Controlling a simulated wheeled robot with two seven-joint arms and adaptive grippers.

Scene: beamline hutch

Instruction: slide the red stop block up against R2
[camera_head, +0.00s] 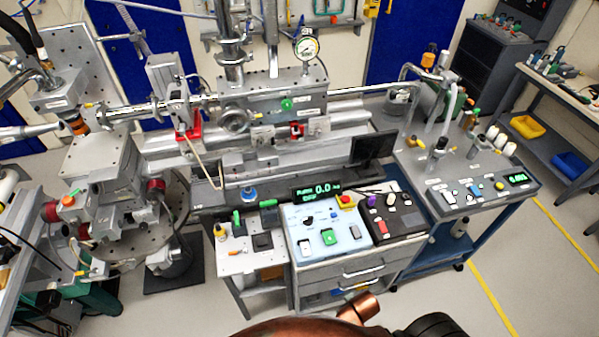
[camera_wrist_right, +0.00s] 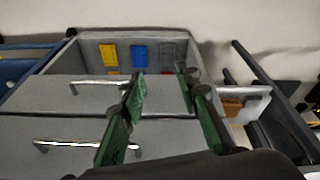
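In the head view, a small red block (camera_head: 296,129) sits on the rail below the gauge, between two small metal blocks; I take it to be the stop block. A larger red bracket (camera_head: 190,132) stands further left on the same beam. I cannot read an R2 mark, so I cannot tell which part R2 is. My right gripper (camera_wrist_right: 162,90) shows in the right wrist view with its green fingers apart and nothing between them, in front of a grey drawer cabinet. Neither gripper shows in the head view.
Below the rail are a dark monitor (camera_head: 373,147), a control panel (camera_head: 327,232) with buttons and a grey drawer cabinet (camera_head: 360,272). Drawer handles (camera_wrist_right: 90,145) stick out near my right gripper. A side bench (camera_head: 465,190) stands right. Floor is free at lower right.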

